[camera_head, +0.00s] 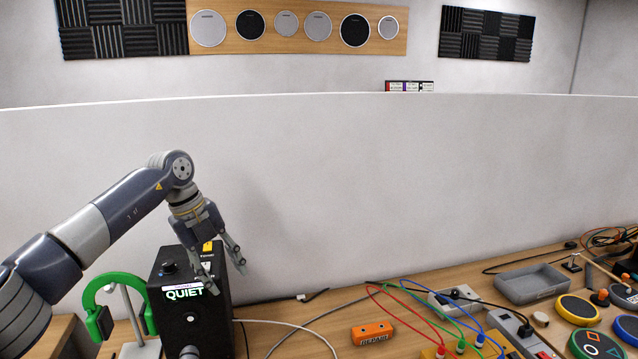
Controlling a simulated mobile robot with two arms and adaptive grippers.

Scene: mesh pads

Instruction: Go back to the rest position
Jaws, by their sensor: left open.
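My left gripper (226,278) hangs down at the end of the grey and dark blue left arm, which comes in from the left edge. Its fingers are spread and nothing shows between them. It overlaps the upper right part of a black box (215,325) with a lit "QUIET" label and a knob on top. I cannot tell whether the fingers touch the box. My right gripper is not in view.
A green headphone-like thing (97,290) hangs on a white stand left of the box. An orange block (372,332), coloured cables, a grey tray (531,284) and several round pads (577,309) lie to the right on the wooden table. A white partition (400,180) rises behind.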

